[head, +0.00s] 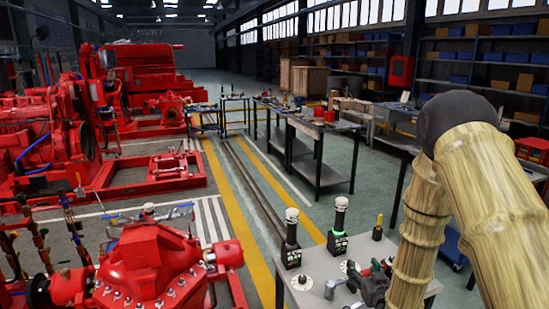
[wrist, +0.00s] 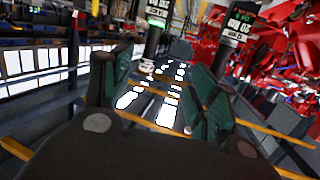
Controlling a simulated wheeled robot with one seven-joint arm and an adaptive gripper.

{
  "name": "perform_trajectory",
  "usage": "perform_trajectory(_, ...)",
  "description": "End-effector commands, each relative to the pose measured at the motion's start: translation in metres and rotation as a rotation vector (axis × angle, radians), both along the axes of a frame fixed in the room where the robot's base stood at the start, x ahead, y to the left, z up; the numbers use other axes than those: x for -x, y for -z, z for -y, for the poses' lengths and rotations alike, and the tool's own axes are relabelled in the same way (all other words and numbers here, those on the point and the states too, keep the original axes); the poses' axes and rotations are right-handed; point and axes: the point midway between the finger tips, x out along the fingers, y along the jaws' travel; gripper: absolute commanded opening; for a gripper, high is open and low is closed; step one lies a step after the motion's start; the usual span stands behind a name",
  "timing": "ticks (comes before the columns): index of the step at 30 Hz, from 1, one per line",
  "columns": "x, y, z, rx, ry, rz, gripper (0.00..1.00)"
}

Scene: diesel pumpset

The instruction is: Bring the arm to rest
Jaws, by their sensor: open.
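My arm (head: 412,240) shows at the right of the head view, with bamboo-patterned links and a dark elbow joint. It is bent, with one link running down past the bench at the lower edge. My gripper (wrist: 160,88) shows in the wrist view with its two dark green-padded fingers spread apart. Nothing is between them.
Two black upright tools with displays, one left (head: 291,240) and one green-lit (head: 338,230), stand on the grey bench (head: 318,272). A red pump (head: 150,268) is at lower left. Dark worktables (head: 325,140) stand farther back. The yellow-lined aisle (head: 238,185) has clear floor.

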Motion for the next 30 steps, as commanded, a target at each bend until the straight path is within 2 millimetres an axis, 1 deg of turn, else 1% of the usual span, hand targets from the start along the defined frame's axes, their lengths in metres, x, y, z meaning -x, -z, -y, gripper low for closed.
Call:
perform_trajectory(1, 0.007, 0.016, -0.002, 0.000, 0.002, -0.032, 0.59)
perform_trajectory(5, 0.027, 0.054, -0.005, 0.000, 0.008, -0.119, 0.59)
perform_trajectory(8, 0.050, 0.092, -0.009, 0.000, 0.016, -0.212, 0.59)
perform_trajectory(9, 0.062, 0.109, -0.010, 0.001, 0.018, -0.255, 0.59)
perform_trajectory(11, 0.082, 0.137, -0.013, 0.002, 0.023, -0.329, 0.59)
perform_trajectory(12, 0.097, 0.155, -0.015, 0.003, 0.026, -0.379, 0.59)
perform_trajectory(14, 0.120, 0.181, -0.017, 0.004, 0.032, -0.455, 0.59)
perform_trajectory(15, 0.136, 0.198, -0.019, 0.005, 0.034, -0.504, 0.59)
perform_trajectory(17, 0.161, 0.222, -0.022, 0.006, 0.038, -0.581, 0.59)
perform_trajectory(18, 0.178, 0.238, -0.024, 0.006, 0.042, -0.632, 0.59)
perform_trajectory(20, 0.205, 0.260, -0.027, 0.007, 0.046, -0.708, 0.59)
perform_trajectory(21, 0.224, 0.274, -0.029, 0.009, 0.048, -0.760, 0.59)
perform_trajectory(23, 0.253, 0.293, -0.031, 0.010, 0.052, -0.837, 0.59)
perform_trajectory(24, 0.272, 0.305, -0.033, 0.011, 0.055, -0.889, 0.59)
perform_trajectory(26, 0.303, 0.322, -0.036, 0.013, 0.058, -0.968, 0.59)
perform_trajectory(27, 0.324, 0.332, -0.037, 0.015, 0.060, -1.021, 0.59)
perform_trajectory(29, 0.355, 0.345, -0.040, 0.017, 0.064, -1.099, 0.59)
perform_trajectory(30, 0.374, 0.352, -0.041, 0.019, 0.065, -1.149, 0.59)
